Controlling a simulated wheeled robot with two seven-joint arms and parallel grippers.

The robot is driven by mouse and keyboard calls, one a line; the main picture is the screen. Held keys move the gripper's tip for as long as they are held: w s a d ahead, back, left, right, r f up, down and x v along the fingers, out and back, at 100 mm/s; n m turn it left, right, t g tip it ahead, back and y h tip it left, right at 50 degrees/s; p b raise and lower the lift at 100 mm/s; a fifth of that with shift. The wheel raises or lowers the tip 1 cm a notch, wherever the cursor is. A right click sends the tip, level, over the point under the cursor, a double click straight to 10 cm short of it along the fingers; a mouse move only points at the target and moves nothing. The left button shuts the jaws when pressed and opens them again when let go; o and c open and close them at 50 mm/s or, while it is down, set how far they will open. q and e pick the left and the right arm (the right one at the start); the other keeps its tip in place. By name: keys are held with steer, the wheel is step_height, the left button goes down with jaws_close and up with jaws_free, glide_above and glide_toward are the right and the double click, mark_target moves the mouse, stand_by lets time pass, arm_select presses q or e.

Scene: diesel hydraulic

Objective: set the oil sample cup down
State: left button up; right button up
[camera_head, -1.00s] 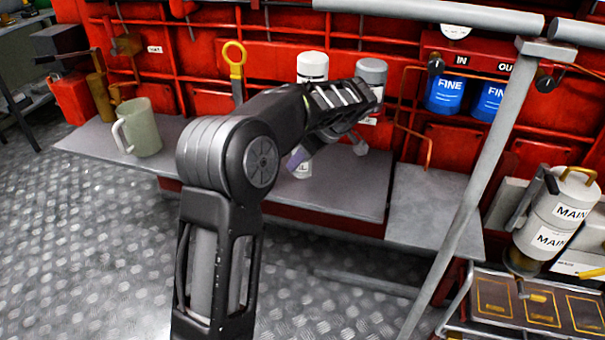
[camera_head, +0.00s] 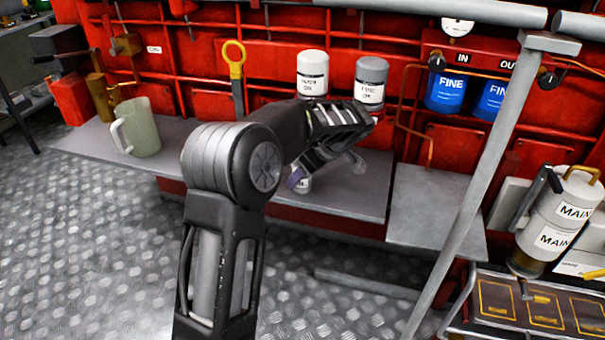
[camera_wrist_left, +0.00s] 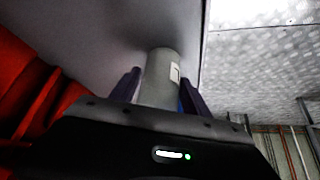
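The oil sample cup (camera_head: 302,185) is a small pale cylinder with a label, mostly hidden behind my left gripper in the head view. In the left wrist view the cup (camera_wrist_left: 158,82) is grey with a white label and sits between my left gripper's two dark fingers (camera_wrist_left: 160,92), which close on its sides. My left gripper (camera_head: 302,177) is low over the grey shelf (camera_head: 345,195). The cup's far end is close to the shelf surface; I cannot tell whether it touches. My right gripper is in neither view.
Two labelled canisters, one white (camera_head: 312,72) and one grey (camera_head: 371,82), stand behind my arm. A pale green mug (camera_head: 137,128) stands on the shelf's left part. A slanted grey pole (camera_head: 470,195) crosses at right. The shelf right of my gripper is clear.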

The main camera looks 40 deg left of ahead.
arm_select(q)
steer(key=shift+o, duration=1)
steer(key=shift+r, duration=0.1)
steer(key=shift+r+p, duration=0.25)
steer(key=shift+p, duration=0.05)
steer(key=p+v, duration=0.2)
steer(key=v, duration=0.9)
steer(key=shift+d+r, duration=0.25)
steer(key=shift+r, duration=0.05)
